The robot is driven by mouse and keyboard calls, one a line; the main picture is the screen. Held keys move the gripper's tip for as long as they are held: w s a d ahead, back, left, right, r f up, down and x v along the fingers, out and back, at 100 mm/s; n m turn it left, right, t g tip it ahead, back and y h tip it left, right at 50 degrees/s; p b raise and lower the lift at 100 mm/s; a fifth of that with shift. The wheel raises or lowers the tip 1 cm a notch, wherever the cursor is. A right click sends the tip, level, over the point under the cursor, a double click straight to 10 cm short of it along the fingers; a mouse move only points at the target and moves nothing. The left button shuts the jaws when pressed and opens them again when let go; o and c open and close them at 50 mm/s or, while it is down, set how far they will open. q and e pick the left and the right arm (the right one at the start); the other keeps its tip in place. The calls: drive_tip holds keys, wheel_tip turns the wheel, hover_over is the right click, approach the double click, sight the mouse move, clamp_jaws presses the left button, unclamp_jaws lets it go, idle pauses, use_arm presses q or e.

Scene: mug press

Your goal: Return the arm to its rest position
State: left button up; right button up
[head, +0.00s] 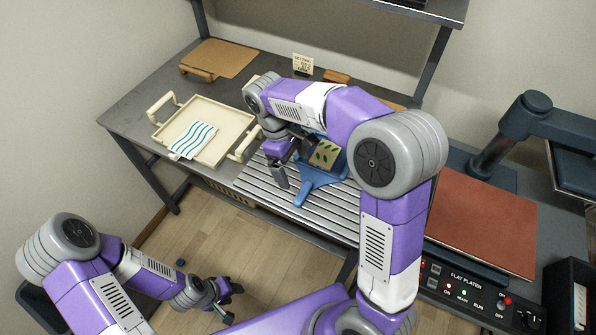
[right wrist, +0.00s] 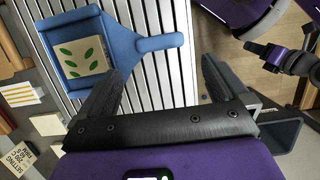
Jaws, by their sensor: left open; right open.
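My right gripper (head: 287,168) is open and empty above the ribbed metal rack, just left of the blue cradle (head: 318,182). In the right wrist view its two fingers (right wrist: 163,92) are spread, with nothing between them. The right arm arches over the rack and hides part of it. My left gripper (head: 222,300) is open low at the front left, over the floor and away from the bench; it also shows in the right wrist view (right wrist: 262,50). A beige piece with green leaf prints (head: 324,154) lies in the cradle, clear of my right gripper.
A cream tray (head: 238,121) with a striped cloth (head: 192,139) stands left of the rack (head: 262,180). A brown board (head: 220,58) lies at the back left. At the right are a flat press with a reddish platen (head: 482,220), its control panel (head: 470,300) and a dark arm.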

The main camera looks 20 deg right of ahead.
drive_tip(key=shift+v, duration=0.95)
